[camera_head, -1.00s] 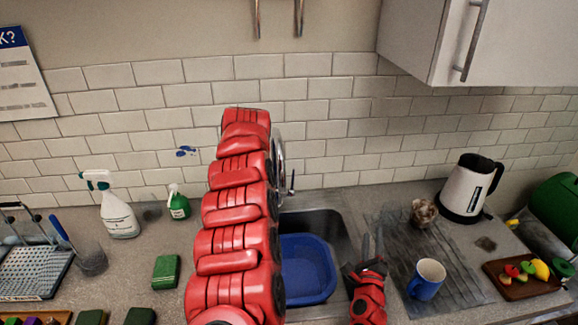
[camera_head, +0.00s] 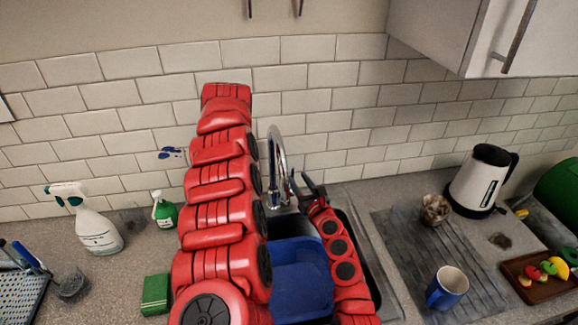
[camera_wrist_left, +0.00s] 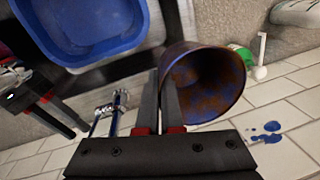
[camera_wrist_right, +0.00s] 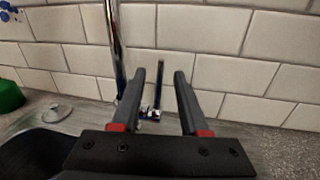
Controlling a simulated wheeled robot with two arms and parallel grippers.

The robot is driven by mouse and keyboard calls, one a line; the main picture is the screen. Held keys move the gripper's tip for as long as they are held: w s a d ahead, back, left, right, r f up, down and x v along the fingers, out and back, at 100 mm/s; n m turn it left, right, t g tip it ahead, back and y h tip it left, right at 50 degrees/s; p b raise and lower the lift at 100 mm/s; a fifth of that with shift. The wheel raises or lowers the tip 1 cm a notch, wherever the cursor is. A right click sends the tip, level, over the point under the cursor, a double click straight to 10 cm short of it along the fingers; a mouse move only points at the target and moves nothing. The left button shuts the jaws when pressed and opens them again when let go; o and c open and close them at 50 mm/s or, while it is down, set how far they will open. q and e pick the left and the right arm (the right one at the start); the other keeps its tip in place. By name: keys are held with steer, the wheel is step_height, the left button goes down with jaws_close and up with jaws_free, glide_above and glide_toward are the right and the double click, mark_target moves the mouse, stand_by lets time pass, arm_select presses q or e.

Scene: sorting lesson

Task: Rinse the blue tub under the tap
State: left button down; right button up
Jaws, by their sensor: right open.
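The blue tub (camera_head: 300,280) sits in the sink (camera_head: 350,225), partly hidden by my arms; it also shows in the left wrist view (camera_wrist_left: 80,25). The chrome tap (camera_head: 277,165) stands behind it. My right gripper (camera_head: 308,187) is open beside the tap. In the right wrist view its fingers (camera_wrist_right: 170,80) appear on either side of the tap's upright lever (camera_wrist_right: 160,75), with no visible grip. My left gripper is hidden behind its arm in the head view.
A blue mug (camera_head: 447,288) and a brown bowl (camera_head: 435,209) stand on the drainer to the right. A kettle (camera_head: 480,180) and a fruit board (camera_head: 535,275) are farther right.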

mark_target(293, 173)
steer(key=b+x, duration=0.1)
steer(key=x, duration=0.1)
steer(key=b+x, duration=0.1)
steer(key=x, duration=0.1)
steer(key=b+x, duration=0.1)
steer(key=x, duration=0.1)
steer(key=shift+w+f, duration=0.1)
steer(key=shift+f, duration=0.3)
steer(key=shift+w+a+r+b, duration=0.15)
steer(key=shift+w+a+b, duration=0.15)
steer(key=shift+w+b, duration=0.45)
steer(key=shift+w+a+b, duration=0.15)
steer(key=shift+w+b, duration=0.15)
steer(key=shift+w, duration=0.1)
steer(key=shift+r, duration=0.1)
steer(key=shift+s, duration=0.1)
steer(key=shift+c, duration=0.4)
jaws_close()
